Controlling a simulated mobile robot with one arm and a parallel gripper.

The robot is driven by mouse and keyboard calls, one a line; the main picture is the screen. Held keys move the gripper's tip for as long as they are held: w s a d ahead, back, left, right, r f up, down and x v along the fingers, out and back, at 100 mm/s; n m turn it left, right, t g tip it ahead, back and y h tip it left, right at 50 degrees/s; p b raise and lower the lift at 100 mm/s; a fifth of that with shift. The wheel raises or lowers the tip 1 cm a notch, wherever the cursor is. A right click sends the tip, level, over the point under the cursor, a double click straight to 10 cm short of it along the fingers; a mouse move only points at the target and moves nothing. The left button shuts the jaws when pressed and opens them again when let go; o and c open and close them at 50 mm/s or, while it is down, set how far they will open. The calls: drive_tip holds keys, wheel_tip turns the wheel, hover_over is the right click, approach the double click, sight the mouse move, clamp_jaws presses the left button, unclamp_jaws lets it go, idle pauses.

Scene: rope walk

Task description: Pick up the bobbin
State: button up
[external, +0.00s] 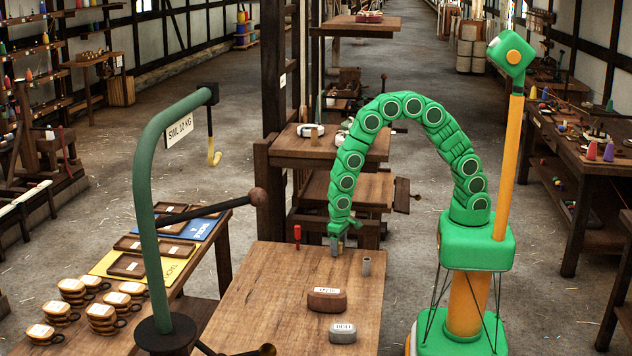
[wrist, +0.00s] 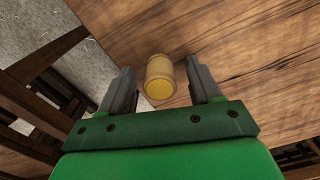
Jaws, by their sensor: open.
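In the wrist view the bobbin (wrist: 161,72) is a small pale tan cylinder with a yellow end. It shows over the brown wooden bench top, in the gap between my two grey fingers. A gap shows on each side of it, and neither finger appears to touch it. My gripper (wrist: 160,68) is open and empty. In the external view my gripper (external: 337,246) points down low over the far part of the wooden bench (external: 260,300). I cannot make out the bobbin in that view.
A brown labelled block (external: 327,300) and a grey one (external: 343,333) lie nearer. A green hook stand (external: 146,220) rises at the left.

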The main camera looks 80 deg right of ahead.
drive_tip(key=shift+f, duration=0.1)
drive_tip(key=c, duration=1.1)
